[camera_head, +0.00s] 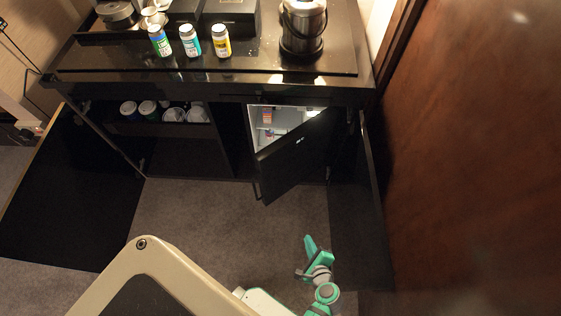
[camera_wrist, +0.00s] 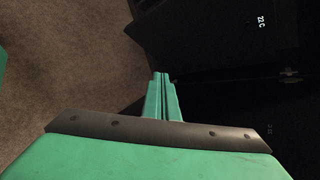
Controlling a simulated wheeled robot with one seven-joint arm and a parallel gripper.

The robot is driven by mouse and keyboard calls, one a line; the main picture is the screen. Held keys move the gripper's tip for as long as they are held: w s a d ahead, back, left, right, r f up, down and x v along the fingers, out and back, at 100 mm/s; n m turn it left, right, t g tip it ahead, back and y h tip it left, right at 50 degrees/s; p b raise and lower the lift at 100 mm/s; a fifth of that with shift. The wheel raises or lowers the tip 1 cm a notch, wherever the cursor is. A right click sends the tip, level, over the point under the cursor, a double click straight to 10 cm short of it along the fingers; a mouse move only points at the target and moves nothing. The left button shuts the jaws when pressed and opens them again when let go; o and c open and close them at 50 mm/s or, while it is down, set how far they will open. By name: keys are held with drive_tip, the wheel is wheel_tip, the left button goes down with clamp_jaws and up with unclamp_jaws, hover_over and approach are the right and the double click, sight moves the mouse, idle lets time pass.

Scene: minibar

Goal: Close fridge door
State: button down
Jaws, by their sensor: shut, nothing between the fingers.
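The black fridge door (camera_head: 298,160) stands partly open under the counter, swung out toward the room. Behind it the lit white fridge interior (camera_head: 285,122) shows a few small items. The door also shows in the wrist view (camera_wrist: 220,35), dark with small light lettering. My green gripper (camera_head: 309,246) is in front of the cabinet, nearer to me than the fridge door and slightly right of it, apart from it. In the wrist view its two fingers (camera_wrist: 162,78) are together with nothing between them.
A black cabinet door (camera_head: 358,210) stands open right of the fridge, close to my gripper. Another cabinet door (camera_head: 75,190) is open at left. The counter (camera_head: 130,77) holds bottles and a kettle (camera_head: 303,25). Grey carpet (camera_head: 200,215) is clear in the middle.

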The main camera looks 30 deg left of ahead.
drive_tip(key=w+a+r+m+y, duration=0.4)
drive_tip(key=w+a+r+y, duration=0.15)
drive_tip(key=w+a, duration=0.25)
drive_tip(key=m+g+y, duration=0.2)
drive_tip(key=y, duration=0.3)
approach(272, 155)
drive_tip(key=shift+t+h, duration=0.3)
drive_tip(key=shift+h, duration=0.05)
drive_tip(key=x, duration=0.6)
drive_tip(key=shift+s+a, duration=0.2)
drive_tip(key=shift+a, duration=0.1)
drive_tip(key=shift+w, duration=0.15)
